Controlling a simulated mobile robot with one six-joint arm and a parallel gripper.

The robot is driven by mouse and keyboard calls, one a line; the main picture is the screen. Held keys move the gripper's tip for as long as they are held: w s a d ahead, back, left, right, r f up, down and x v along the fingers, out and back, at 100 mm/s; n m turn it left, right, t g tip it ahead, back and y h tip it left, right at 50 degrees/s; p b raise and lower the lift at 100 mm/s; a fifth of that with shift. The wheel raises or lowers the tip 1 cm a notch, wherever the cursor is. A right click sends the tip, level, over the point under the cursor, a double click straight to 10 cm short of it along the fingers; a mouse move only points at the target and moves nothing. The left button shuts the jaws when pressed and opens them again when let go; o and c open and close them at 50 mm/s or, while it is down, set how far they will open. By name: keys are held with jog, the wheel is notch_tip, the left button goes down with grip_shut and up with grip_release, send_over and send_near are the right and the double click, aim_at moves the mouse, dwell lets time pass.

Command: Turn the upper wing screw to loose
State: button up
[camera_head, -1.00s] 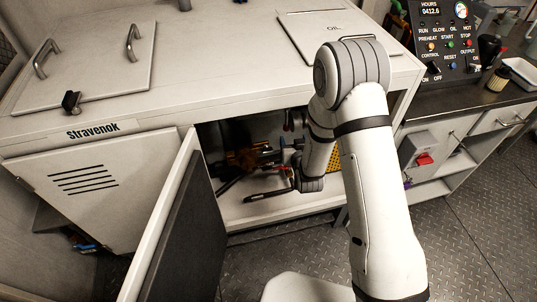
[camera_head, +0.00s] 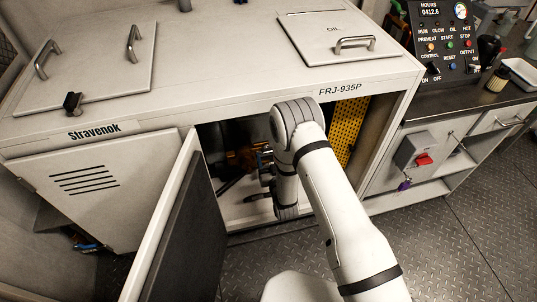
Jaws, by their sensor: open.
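My arm reaches into the open compartment (camera_head: 235,205) of the white cabinet. My gripper (camera_head: 264,168) is inside it, small, dark and partly hidden by my own wrist. It is open, and I see nothing held in it. Orange-brown and dark machinery (camera_head: 240,158) lies in shadow just left of the gripper. I cannot make out the upper wing screw; the arm and the shadow cover much of the interior. Whether the gripper touches anything is too small to tell.
The open door (camera_head: 185,225) stands left of my arm. A yellow perforated panel (camera_head: 346,130) lines the compartment's right side. The cabinet top (camera_head: 220,75) overhangs the opening. A red switch (camera_head: 424,159) and a control panel (camera_head: 447,45) are at right.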

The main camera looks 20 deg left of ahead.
jog(key=shift+w+a, duration=0.3)
jog(key=shift+w, duration=0.25)
jog(key=c, duration=1)
